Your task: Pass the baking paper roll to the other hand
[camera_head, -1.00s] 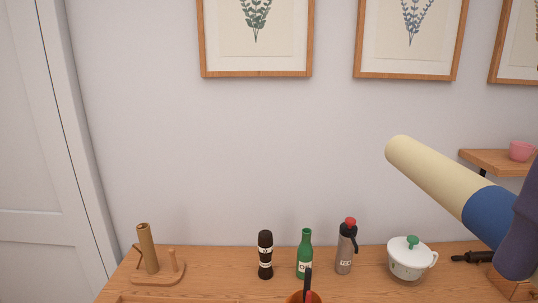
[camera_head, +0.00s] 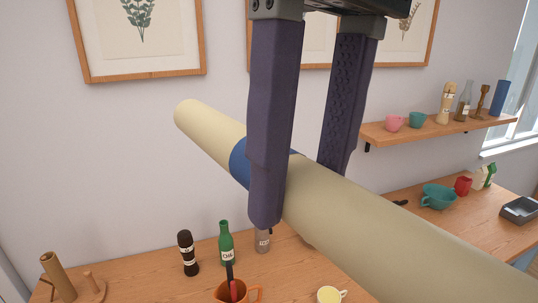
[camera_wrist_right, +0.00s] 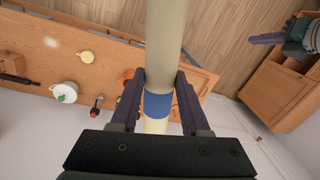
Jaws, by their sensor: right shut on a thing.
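The baking paper roll (camera_head: 370,230) is a long cream tube with a blue band (camera_head: 240,163). It slants through the air across the head view, its near end running out of the picture at lower right. My right gripper (camera_head: 300,190) comes down from above and is shut on the roll near the blue band, one purple finger on each side. The right wrist view shows the roll (camera_wrist_right: 166,35) between both fingers. A purple-fingered gripper, my left one (camera_wrist_right: 266,38), shows at the upper right there, apart from the roll; its jaw opening is unclear.
Below stands a wooden counter (camera_head: 130,270) with a dark mill (camera_head: 187,253), a green bottle (camera_head: 226,243), an orange mug (camera_head: 236,291), a yellow cup (camera_head: 330,295) and a wooden holder (camera_head: 58,275). A wall shelf (camera_head: 440,128) is at right. Air left of the roll is free.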

